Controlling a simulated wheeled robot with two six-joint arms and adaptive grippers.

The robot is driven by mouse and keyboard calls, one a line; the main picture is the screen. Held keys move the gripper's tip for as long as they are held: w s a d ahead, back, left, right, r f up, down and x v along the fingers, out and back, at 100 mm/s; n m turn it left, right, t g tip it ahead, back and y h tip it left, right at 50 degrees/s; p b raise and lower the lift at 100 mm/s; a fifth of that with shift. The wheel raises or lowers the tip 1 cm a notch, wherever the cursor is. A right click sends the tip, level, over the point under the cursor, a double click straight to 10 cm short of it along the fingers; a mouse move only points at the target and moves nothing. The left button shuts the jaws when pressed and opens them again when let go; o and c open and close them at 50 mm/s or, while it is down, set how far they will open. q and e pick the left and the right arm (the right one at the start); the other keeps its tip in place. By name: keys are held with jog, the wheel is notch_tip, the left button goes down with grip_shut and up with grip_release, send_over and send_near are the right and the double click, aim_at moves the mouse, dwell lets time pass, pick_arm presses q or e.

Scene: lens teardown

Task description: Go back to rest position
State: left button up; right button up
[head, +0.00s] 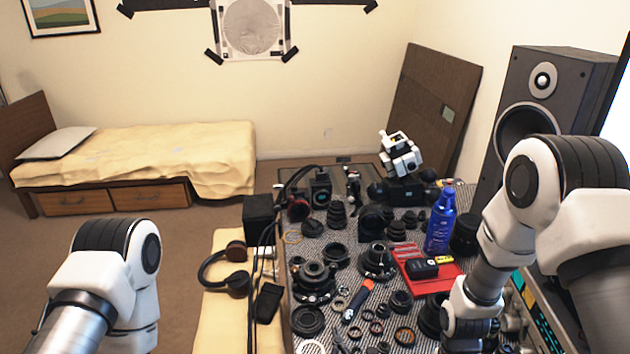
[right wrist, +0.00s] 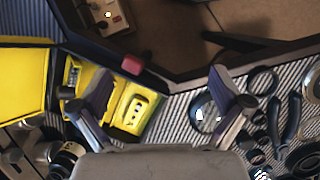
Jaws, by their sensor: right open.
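In the right wrist view my right gripper (right wrist: 160,82) is open, its two fingers well apart with nothing held between them. Beyond the left finger is a yellow case or device (right wrist: 133,105). A round lens ring (right wrist: 206,112) lies on striped cloth, partly behind the right finger. In the head view my right arm reaches down over the right side of the worktable (head: 345,250); its gripper does not show clearly there. My left arm is bent at the lower left of the head view, and its gripper is out of frame.
Many lens parts crowd the worktable. A blue bottle (head: 440,220) and a red tray (head: 440,282) stand near my right arm. Headphones (head: 237,283) lie at the table's left. A tall speaker (head: 530,105) stands at right. Floor (head: 180,240) left of the table is clear.

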jog(key=s+f+t, duration=0.1)
jog(key=s+f, duration=0.3)
jog(key=s, duration=0.3)
jog(key=s+f+n+t, duration=0.1)
jog(key=s+f+t, duration=0.1)
jog(key=s+f, duration=0.3)
jog(key=shift+s+d+f+t, duration=0.15)
jog(key=shift+s+f+t, duration=0.15)
jog(key=shift+s, duration=0.8)
